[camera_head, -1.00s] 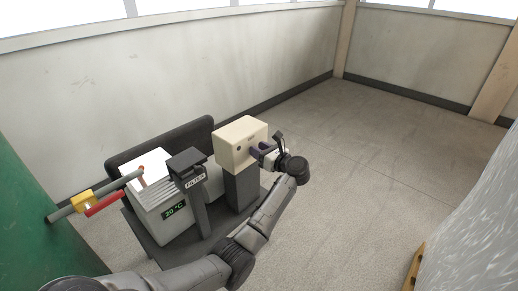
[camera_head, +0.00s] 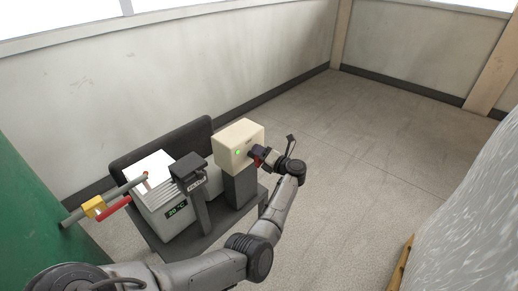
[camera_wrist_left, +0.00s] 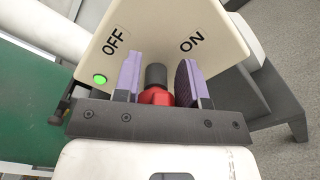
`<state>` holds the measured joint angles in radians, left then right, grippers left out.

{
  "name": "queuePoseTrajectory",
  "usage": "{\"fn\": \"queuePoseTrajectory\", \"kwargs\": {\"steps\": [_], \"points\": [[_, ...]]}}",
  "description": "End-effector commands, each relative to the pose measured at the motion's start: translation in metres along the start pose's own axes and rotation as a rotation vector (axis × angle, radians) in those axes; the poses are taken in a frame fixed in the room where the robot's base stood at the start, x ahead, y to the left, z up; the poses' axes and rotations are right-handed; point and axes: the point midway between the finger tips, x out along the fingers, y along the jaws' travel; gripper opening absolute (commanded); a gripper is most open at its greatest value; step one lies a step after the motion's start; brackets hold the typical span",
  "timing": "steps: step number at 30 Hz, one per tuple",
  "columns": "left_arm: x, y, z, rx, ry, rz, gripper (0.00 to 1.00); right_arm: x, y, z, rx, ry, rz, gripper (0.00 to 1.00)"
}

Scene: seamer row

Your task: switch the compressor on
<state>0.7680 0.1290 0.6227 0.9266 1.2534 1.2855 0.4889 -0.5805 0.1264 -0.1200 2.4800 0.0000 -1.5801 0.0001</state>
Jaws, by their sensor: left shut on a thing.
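The cream compressor switch box (camera_head: 240,135) stands on a dark post in the head view. A green lamp (camera_head: 237,152) glows on its front, and it also shows lit in the left wrist view (camera_wrist_left: 100,79). The box face (camera_wrist_left: 150,30) carries the words OFF and ON. A rotary switch knob (camera_wrist_left: 156,85), red with a black part, sits between my purple finger pads. My left gripper (camera_head: 260,157) is at the front of the box, shut on the knob; it also shows in the left wrist view (camera_wrist_left: 157,88). My right gripper is not in view.
Left of the box are a dark filter unit (camera_head: 188,168) and a white dryer (camera_head: 160,185) reading 20 °C. A pipe with a yellow-and-red valve (camera_head: 100,207) runs beside them. A wrapped pallet load (camera_head: 465,220) stands at right. The floor behind is clear.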

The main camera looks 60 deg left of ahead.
Motion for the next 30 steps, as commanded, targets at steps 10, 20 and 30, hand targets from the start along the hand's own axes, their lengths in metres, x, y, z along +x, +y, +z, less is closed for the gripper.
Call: {"fn": "queuePoseTrajectory", "kwargs": {"steps": [10,20,30], "points": [[-0.001,-0.006,0.0,0.302,0.0,-0.002,0.14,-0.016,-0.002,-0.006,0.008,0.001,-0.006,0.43],[0.0,-0.011,-0.003,0.493,0.0,-0.001,0.14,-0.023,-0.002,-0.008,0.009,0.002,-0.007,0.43],[0.0,-0.013,-0.004,0.569,0.0,0.0,0.14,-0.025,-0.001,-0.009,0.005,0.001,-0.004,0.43]]}}
